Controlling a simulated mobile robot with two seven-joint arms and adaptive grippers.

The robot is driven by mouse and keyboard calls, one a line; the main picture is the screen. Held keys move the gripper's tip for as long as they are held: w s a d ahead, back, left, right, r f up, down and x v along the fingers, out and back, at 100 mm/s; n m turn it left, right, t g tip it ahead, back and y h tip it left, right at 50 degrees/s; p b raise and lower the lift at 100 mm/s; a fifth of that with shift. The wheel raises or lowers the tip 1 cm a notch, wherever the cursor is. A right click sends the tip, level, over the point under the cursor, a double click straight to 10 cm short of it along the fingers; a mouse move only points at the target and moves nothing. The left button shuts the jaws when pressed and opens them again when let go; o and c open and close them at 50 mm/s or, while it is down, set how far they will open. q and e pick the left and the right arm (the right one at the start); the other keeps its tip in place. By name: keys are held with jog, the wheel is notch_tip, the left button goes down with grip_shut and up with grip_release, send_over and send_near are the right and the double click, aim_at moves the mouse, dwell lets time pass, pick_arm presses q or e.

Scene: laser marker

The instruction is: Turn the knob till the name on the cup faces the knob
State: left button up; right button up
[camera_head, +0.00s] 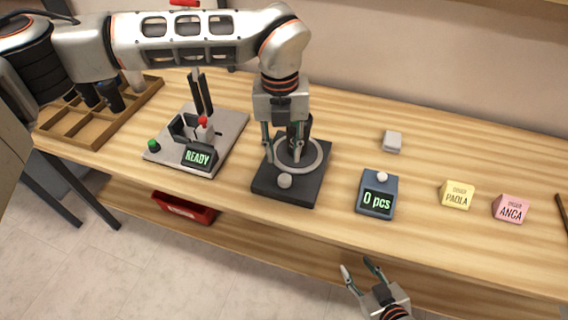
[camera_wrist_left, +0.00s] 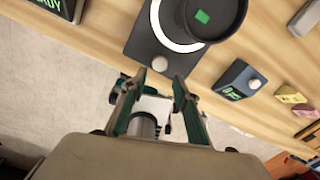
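A dark cup (camera_head: 304,126) stands on a turntable with a pale ring (camera_head: 318,163) on a black base. Part of a light letter shows on its side; the rest is behind my left gripper. From above, the left wrist view shows the dark cup (camera_wrist_left: 212,22) with a green patch inside. The round grey knob (camera_head: 285,181) is at the front of the base, also in the left wrist view (camera_wrist_left: 159,63). My left gripper (camera_head: 285,156) hangs above the base, fingers apart and empty, behind the knob in the head view. My right gripper (camera_head: 362,270) is open and empty before the table.
The laser marker (camera_head: 226,133) with a READY display is to the left, beside a wooden compartment tray (camera_head: 140,98). A counter box (camera_head: 377,194) reading 0 pcs is to the right, with PAOLA (camera_head: 457,195) and ANCA (camera_head: 510,208) blocks beyond. A red bin (camera_head: 184,207) sits below.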

pick_arm(q)
notch_tip(320, 180, up, 3)
jog(key=shift+r, duration=0.15)
dwell(0.5)
